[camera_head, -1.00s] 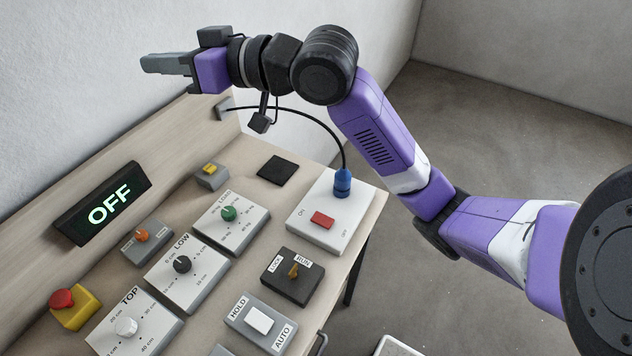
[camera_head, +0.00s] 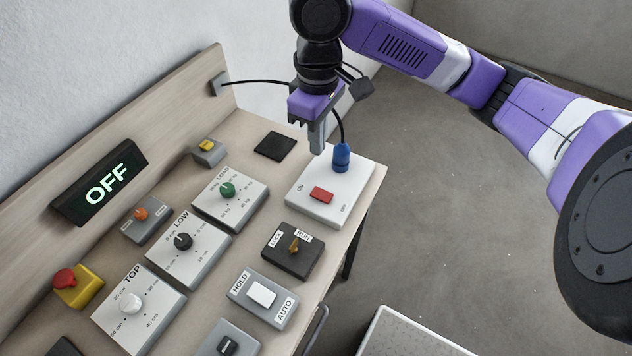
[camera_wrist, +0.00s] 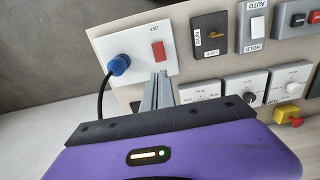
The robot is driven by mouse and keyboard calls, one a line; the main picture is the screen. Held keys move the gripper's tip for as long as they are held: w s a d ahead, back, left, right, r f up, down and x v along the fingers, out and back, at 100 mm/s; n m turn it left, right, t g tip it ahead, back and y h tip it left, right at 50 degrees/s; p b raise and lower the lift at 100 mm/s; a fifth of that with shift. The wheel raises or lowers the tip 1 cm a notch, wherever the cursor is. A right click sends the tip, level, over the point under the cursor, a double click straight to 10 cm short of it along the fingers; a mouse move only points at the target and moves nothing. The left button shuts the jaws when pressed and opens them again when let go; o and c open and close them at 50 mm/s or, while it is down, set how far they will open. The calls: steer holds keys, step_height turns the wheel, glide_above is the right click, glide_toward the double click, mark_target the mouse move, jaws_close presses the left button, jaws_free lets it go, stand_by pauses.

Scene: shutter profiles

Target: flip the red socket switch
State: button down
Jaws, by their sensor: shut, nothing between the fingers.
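The red socket switch (camera_head: 321,195) is a small red rocker on a white socket box (camera_head: 346,199) at the table's right end. ON is printed to its left and OFF to its right. A blue plug (camera_head: 341,157) with a black cable stands in the box behind the switch. My gripper (camera_head: 317,150) points down above the back left part of the box, fingers shut and empty, apart from the switch. In the wrist view the shut fingertips (camera_wrist: 160,76) show just below the red switch (camera_wrist: 158,50), near the blue plug (camera_wrist: 119,65).
A display (camera_head: 102,187) reads OFF. Several knob boxes, a LOCK/RUN switch (camera_head: 293,247) and a HOLD/AUTO switch (camera_head: 262,294) lie to the left and front. A black pad (camera_head: 275,146) lies left of my gripper. The plug's cable (camera_head: 270,83) arches behind my gripper.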

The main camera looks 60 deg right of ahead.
mark_target(315, 191)
steer(key=shift+f, duration=0.1)
step_height(315, 191, down, 14)
steer(key=shift+w+r, duration=0.1)
steer(key=shift+r, duration=0.05)
stand_by(0.6)
steer(key=shift+w+f, duration=0.2)
steer(key=shift+s+r, duration=0.15)
steer(key=shift+s, duration=0.1)
steer(key=shift+w, duration=0.2)
steer(key=shift+s+r, duration=0.2)
steer(key=shift+s, duration=0.65)
